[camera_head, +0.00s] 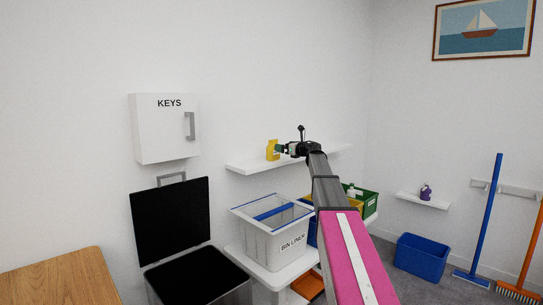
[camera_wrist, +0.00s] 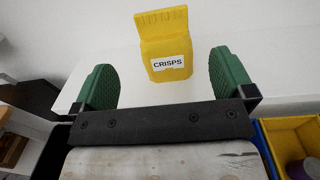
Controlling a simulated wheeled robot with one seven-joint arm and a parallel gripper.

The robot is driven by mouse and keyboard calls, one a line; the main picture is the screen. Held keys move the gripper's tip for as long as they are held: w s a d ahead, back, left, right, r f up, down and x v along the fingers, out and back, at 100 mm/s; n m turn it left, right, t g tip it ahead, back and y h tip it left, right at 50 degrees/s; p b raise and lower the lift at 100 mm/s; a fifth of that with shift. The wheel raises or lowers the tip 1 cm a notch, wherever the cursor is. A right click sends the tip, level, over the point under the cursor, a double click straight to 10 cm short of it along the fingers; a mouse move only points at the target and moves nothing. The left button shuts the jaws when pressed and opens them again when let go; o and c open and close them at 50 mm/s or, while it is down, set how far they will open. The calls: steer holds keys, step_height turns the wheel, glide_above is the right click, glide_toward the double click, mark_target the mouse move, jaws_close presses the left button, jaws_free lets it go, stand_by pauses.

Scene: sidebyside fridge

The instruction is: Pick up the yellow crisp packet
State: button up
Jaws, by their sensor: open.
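The yellow crisp packet (camera_head: 272,150) stands upright on a white wall shelf (camera_head: 245,165) in the head view. In the wrist view the packet (camera_wrist: 165,48) faces me with a white label reading CRISPS. My gripper (camera_head: 281,149) is at the shelf, just right of the packet in the head view. In the wrist view my gripper's green fingers (camera_wrist: 163,76) are open wide, one on each side of the packet's lower front. The packet lies just ahead of the fingertips, with a gap on each side. I cannot tell whether it is partly between them.
Below the shelf stand a bin-liner box (camera_head: 272,243), a green crate (camera_head: 371,204) and a yellow bin (camera_wrist: 290,140). A black-lidded bin (camera_head: 172,222) stands open at left, under a key cabinet (camera_head: 165,128). The shelf beside the packet is clear.

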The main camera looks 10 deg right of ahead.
mark_target(273, 145)
steer(key=x, duration=0.9)
steer(key=shift+w+d+f, duration=0.15)
steer(key=c, duration=1.1)
